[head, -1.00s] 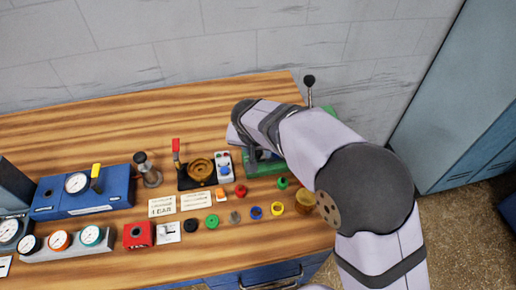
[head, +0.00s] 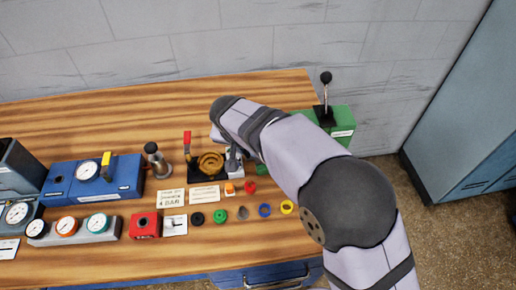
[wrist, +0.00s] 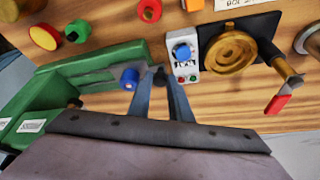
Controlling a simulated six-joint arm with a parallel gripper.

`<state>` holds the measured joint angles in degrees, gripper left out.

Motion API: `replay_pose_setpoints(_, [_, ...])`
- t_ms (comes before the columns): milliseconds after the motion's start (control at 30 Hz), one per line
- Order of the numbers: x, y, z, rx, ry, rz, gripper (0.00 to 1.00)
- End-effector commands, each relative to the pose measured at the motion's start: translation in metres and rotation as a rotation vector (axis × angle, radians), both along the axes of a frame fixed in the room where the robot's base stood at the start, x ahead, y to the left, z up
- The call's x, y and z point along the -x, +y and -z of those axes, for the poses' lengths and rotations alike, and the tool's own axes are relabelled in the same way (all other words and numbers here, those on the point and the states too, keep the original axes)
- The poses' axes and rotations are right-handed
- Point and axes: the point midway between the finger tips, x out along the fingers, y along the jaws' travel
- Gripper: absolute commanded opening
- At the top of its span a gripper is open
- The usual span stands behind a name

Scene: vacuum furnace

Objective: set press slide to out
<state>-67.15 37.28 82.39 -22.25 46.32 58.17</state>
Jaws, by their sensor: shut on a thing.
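The green press (wrist: 90,72) is at the left of the wrist view, with a grey slide strip along its side and a blue knob (wrist: 130,77) near its end. In the head view its green body (head: 343,123) shows behind my arm, with an upright black-knobbed lever (head: 326,85). My gripper (wrist: 160,80) is shut on a small dark knob (wrist: 160,74) just beside the press's end, close to the blue knob. How the dark knob joins the slide is hard to make out. In the head view my arm hides most of the press and the grip.
A small panel with a blue dial (wrist: 183,52) stands right beside my gripper, then a brass wheel (wrist: 231,52) on a black plate with a red-tipped handle (wrist: 278,103). Coloured buttons (head: 264,210) line the table's front. The wooden table behind my arm (head: 180,105) is clear.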

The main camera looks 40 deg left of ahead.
Motion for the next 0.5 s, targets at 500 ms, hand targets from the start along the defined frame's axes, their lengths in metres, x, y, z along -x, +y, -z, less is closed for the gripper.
replay_pose_setpoints(500, [0.0030, 0.0027, -0.0006, -0.007, 0.004, -0.002, 0.36])
